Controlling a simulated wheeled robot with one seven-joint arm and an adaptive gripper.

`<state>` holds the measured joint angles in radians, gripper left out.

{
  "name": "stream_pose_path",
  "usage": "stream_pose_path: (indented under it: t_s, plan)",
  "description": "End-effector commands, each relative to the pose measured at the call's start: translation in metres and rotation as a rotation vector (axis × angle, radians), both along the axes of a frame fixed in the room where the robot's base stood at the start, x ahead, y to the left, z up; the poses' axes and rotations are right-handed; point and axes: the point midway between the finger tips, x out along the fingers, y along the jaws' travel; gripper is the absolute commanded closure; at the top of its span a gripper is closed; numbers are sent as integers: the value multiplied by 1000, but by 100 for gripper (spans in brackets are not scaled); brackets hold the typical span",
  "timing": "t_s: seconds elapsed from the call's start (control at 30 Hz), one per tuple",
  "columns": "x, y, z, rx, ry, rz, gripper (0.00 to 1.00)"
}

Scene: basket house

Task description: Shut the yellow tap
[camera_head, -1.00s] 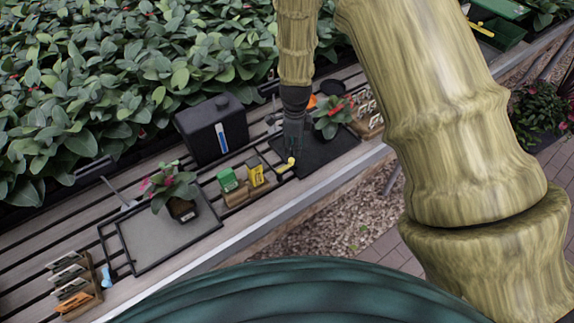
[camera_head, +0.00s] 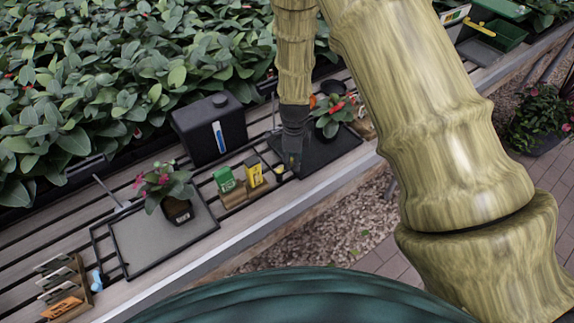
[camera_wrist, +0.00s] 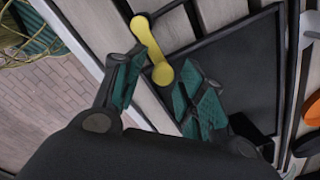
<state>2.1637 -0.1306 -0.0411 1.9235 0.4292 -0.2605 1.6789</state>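The yellow tap (camera_wrist: 150,45) shows in the wrist view as a lever with rounded ends. Its near end lies between the two fingers of my gripper (camera_wrist: 160,88), close to the right finger. The green-padded fingers stand apart, and I cannot tell whether either touches the tap. In the head view my gripper (camera_head: 292,160) points down at the left edge of the right-hand black tray. Only a small yellow bit of the tap (camera_head: 279,169) shows there, beside the gripper; the rest is hidden.
A black canister (camera_head: 208,132) stands left of my gripper on the slatted bench. Green (camera_head: 225,180) and yellow (camera_head: 254,172) packets stand nearer. A potted plant (camera_head: 332,115) is close on the right. Another pot (camera_head: 177,210) sits on the left tray (camera_head: 140,245).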

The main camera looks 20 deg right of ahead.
Motion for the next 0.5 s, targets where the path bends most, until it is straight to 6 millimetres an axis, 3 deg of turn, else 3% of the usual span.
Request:
stream_pose_path:
  t_s: [0.5]
  plan:
    - [-2,-1,-2,-1,2,-1,62]
